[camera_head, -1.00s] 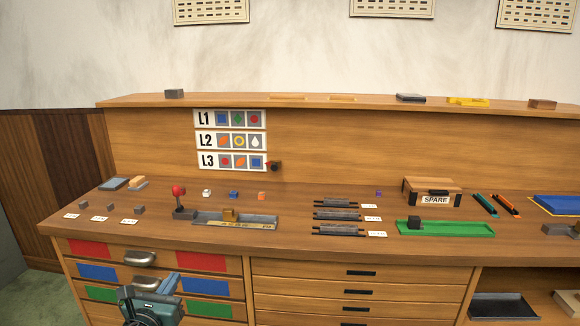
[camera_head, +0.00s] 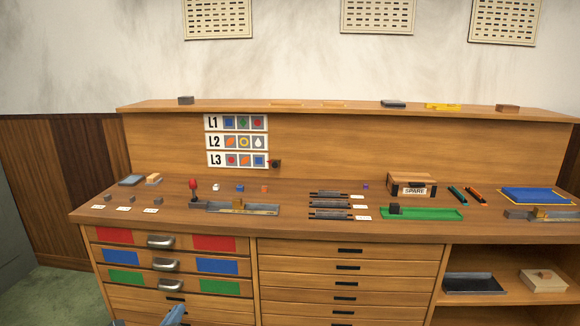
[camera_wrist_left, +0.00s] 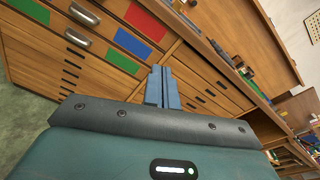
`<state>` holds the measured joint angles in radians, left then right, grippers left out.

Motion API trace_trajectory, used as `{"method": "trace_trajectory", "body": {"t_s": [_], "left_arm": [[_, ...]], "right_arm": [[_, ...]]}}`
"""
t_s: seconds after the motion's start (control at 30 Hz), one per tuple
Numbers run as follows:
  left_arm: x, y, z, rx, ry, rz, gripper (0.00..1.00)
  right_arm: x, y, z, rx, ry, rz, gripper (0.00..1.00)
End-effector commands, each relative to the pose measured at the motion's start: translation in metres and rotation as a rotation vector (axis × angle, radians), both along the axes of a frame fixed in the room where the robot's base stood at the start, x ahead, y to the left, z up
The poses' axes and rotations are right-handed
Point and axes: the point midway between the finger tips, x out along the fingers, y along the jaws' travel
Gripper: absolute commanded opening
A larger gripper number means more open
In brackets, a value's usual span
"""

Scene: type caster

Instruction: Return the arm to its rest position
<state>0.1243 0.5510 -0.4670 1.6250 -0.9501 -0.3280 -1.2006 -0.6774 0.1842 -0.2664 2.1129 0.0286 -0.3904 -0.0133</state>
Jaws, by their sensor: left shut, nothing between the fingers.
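My left gripper (camera_wrist_left: 161,90) shows in the left wrist view with its blue fingers closed together and nothing between them. It is in front of the drawer cabinet, and the drawers with red, blue and green labels lie beyond it, apart from the fingers. In the head view only a blue tip of my left gripper (camera_head: 172,316) shows at the bottom edge, below the labelled drawers. My right gripper is in neither view.
The wooden workbench (camera_head: 290,226) carries small blocks, a green tray (camera_head: 440,213), a SPARE box (camera_head: 412,182) and a blue mat (camera_head: 540,195). Drawer handles (camera_head: 162,241) stick out from the front. An open shelf holds a dark tray (camera_head: 474,283). Green floor (camera_head: 50,290) is clear at the left.

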Motion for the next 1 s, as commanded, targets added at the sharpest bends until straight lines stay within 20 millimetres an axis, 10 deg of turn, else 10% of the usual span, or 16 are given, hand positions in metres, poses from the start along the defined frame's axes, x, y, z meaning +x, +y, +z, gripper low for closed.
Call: {"method": "trace_trajectory", "body": {"t_s": [0.33, 0.6, 1.0], "left_arm": [[-0.138, -0.071, -0.075, -1.324, 0.436, 0.278, 0.0], [-0.244, -0.104, -0.087, -2.313, 0.629, 0.75, 0.0], [-0.261, -0.108, -0.087, -2.486, 0.638, 0.855, 0.0]], "right_arm": [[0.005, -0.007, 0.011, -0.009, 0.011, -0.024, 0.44], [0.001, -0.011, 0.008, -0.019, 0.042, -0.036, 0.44], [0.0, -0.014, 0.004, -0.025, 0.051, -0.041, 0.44]]}}
